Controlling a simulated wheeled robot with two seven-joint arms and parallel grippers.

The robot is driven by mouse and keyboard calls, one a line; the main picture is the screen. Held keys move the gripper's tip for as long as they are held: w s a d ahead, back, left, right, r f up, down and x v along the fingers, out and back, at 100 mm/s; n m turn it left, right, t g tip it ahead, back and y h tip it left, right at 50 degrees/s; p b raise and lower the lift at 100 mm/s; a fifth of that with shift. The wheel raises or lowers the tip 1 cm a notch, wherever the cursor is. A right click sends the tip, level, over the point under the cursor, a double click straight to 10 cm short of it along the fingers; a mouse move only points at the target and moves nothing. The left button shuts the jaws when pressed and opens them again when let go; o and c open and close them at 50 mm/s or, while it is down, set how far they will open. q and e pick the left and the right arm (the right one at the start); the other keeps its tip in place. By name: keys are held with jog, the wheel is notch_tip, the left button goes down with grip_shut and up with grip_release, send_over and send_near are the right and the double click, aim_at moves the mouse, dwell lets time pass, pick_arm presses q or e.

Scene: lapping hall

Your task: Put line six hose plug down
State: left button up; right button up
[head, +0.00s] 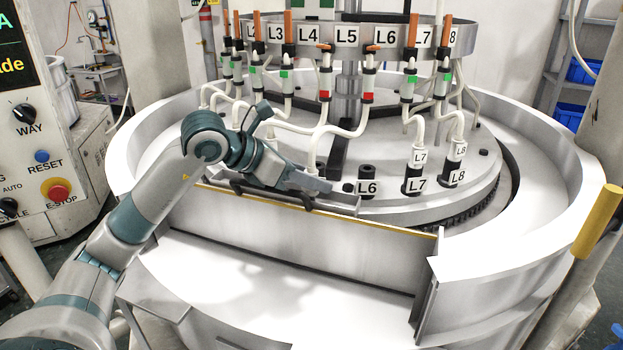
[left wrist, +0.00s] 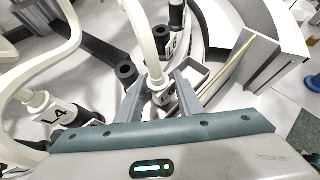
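My left gripper (head: 318,188) is low over the front of the round plate. It is shut on the line six hose plug, a white plug (left wrist: 160,88) between the two fingers (left wrist: 160,93) in the left wrist view. Its white hose (head: 313,150) runs up to the valve under L6, which has a red band. The black L6 socket (head: 367,184) stands empty to the right of the gripper. A small grey open holder (left wrist: 192,76) lies just right of the plug in the left wrist view. The plug's lower end is hidden. My right gripper is out of view.
Plugged hoses stand in the L7 socket (head: 415,184) and L8 socket (head: 457,177) to the right. Another plugged line, L4 (left wrist: 62,114), is left of the gripper. A raised metal rim (head: 400,236) runs along the front. Several hoses hang close above.

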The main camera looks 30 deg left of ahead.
pick_arm(q)
jog(key=shift+o, duration=0.2)
jog(key=shift+r, duration=0.2)
jog(key=shift+s+a+r, duration=0.1)
jog(key=shift+s+a, duration=0.1)
jog(key=shift+s, duration=0.05)
jog(key=b+v, duration=0.5)
jog(key=v, duration=0.6)
jog(key=shift+r, duration=0.15)
